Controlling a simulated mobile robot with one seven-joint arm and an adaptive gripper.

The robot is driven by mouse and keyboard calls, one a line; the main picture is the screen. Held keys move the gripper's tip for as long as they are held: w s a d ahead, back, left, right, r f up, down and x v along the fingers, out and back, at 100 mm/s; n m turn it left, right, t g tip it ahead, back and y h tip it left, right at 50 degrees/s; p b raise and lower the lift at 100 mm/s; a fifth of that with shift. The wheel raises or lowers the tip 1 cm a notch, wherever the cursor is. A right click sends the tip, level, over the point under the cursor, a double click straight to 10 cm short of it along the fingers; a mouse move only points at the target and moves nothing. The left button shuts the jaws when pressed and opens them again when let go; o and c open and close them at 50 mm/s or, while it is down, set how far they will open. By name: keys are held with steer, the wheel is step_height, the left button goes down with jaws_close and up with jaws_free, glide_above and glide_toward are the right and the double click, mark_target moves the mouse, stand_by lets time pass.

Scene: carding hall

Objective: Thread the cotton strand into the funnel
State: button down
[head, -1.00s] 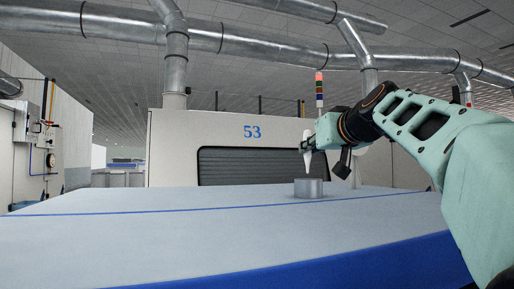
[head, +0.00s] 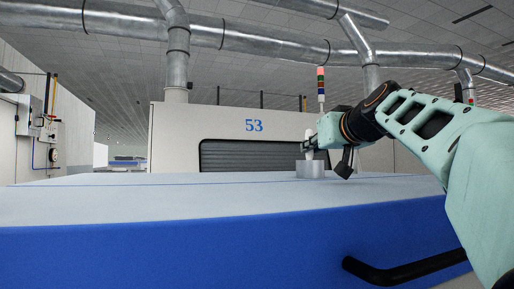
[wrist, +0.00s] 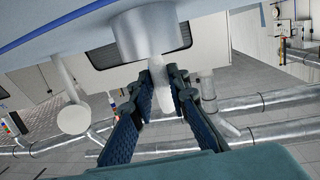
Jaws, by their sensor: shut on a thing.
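The white cotton strand (head: 309,154) is held upright in my gripper (head: 307,146), over the short grey metal funnel (head: 310,170) on the pale machine top. In the wrist view my gripper (wrist: 163,86) has its two dark ridged fingers on either side of the strand (wrist: 160,72). The strand runs from between the fingers to the opening of the funnel (wrist: 143,30). Its lower tip is hidden at the funnel, and how deep it sits cannot be told.
The pale top (head: 150,205) around the funnel is clear. Its blue front (head: 150,255) carries a black handle (head: 400,268). Behind stands a cream machine (head: 178,140) marked 53, with a grey slatted window (head: 245,156). Metal ducts (head: 255,42) run overhead.

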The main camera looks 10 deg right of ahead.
steer(key=c, duration=1.8)
jaws_free()
steer(key=shift+o, duration=0.2)
steer(key=shift+r, duration=0.1)
